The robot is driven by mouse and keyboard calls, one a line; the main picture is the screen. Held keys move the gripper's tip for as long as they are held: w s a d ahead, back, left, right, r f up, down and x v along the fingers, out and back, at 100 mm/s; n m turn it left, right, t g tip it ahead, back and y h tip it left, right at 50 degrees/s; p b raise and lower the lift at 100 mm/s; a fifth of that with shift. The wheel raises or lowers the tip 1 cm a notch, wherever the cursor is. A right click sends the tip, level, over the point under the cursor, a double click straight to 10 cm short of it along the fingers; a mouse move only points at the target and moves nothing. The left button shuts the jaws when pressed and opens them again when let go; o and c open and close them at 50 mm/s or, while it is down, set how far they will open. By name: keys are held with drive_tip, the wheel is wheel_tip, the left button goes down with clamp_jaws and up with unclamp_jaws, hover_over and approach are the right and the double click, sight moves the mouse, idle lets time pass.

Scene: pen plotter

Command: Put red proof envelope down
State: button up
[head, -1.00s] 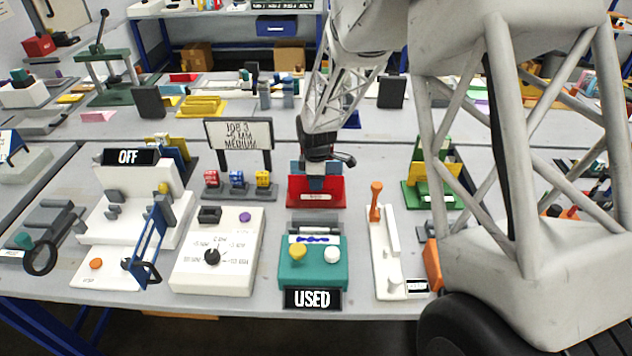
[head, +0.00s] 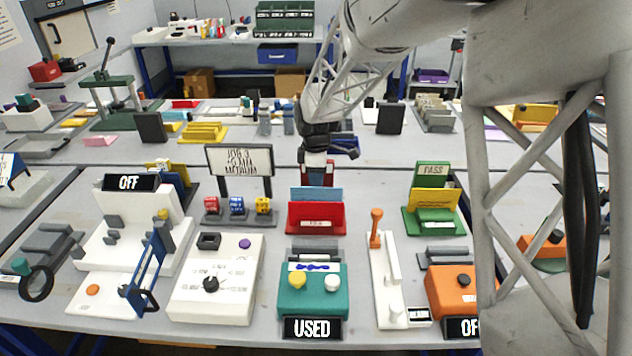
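A red holder (head: 316,219) with a pale label on its front stands on the table behind the teal device with the "USED" sign. A blue card or envelope (head: 316,194) stands upright in it. My gripper (head: 317,168) is above and behind the holder in the head view, apart from the blue card. A small red piece (head: 328,173) shows at my fingertips. I cannot tell whether it is the red proof envelope in my grip or something behind my fingers. The fingers are too small to show their opening.
The teal "USED" device (head: 312,293) stands in front of the holder. A job sign (head: 240,160) stands to the left. A green rack (head: 433,219) with a yellow card and a "PASS" plate stands to the right. Bare table lies between the holder and the rack.

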idle(0.8)
drive_tip(key=s+d+r+m+t, duration=0.1)
drive_tip(key=s+d+r+m, duration=0.4)
drive_tip(key=s, duration=0.4)
drive_tip(key=s+d+r+m, duration=0.3)
drive_tip(key=s+d+r, duration=0.4)
drive_tip(key=s+r, duration=0.1)
drive_tip(key=s+d+r+m, duration=0.1)
drive_tip(key=s+d+m, duration=0.3)
drive_tip(key=s, duration=0.7)
drive_tip(key=s+d+m+t, duration=0.1)
drive_tip(key=s+d+m, duration=0.3)
drive_tip(key=s, duration=0.8)
drive_tip(key=shift+d+r+m+t, duration=0.2)
drive_tip(key=shift+r+m+t, duration=0.15)
drive_tip(key=shift+m, duration=0.75)
